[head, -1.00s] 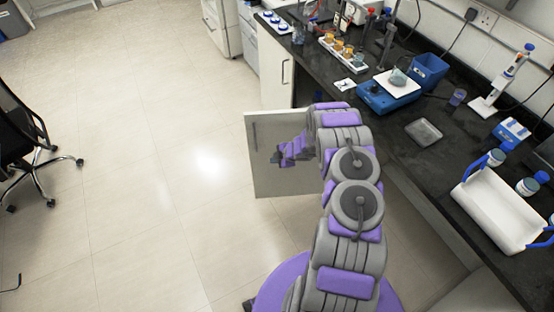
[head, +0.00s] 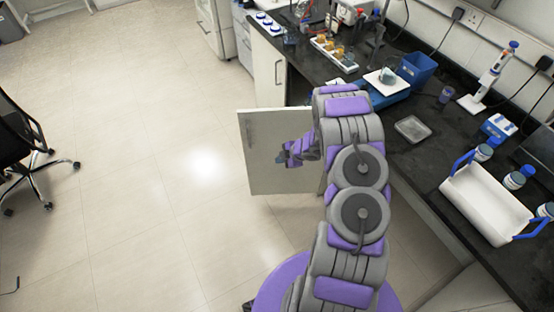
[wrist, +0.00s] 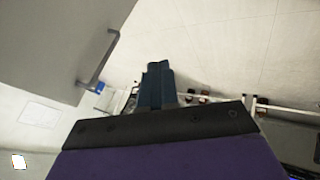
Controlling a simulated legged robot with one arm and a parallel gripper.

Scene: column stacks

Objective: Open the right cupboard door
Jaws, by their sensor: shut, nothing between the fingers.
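The open cupboard door (head: 262,172) stands out from the bench front over the floor, just left of my arm in the head view. In the wrist view the door panel (wrist: 55,40) fills the upper left, with a grey bar handle (wrist: 98,62) near its edge. My gripper (head: 284,158) is in front of the door face in the head view. In the wrist view my gripper (wrist: 157,68) shows its dark fingers together, pointing past the door, apart from the handle. My arm hides the door's right side and most of the cupboard opening.
Another cupboard door (head: 268,75) with its own handle is shut farther along the bench. The black benchtop (head: 385,150) holds a white tray (head: 485,195), a pipette stand (head: 490,80) and a blue box (head: 415,68). A chair (head: 25,150) is at the left; the floor between is clear.

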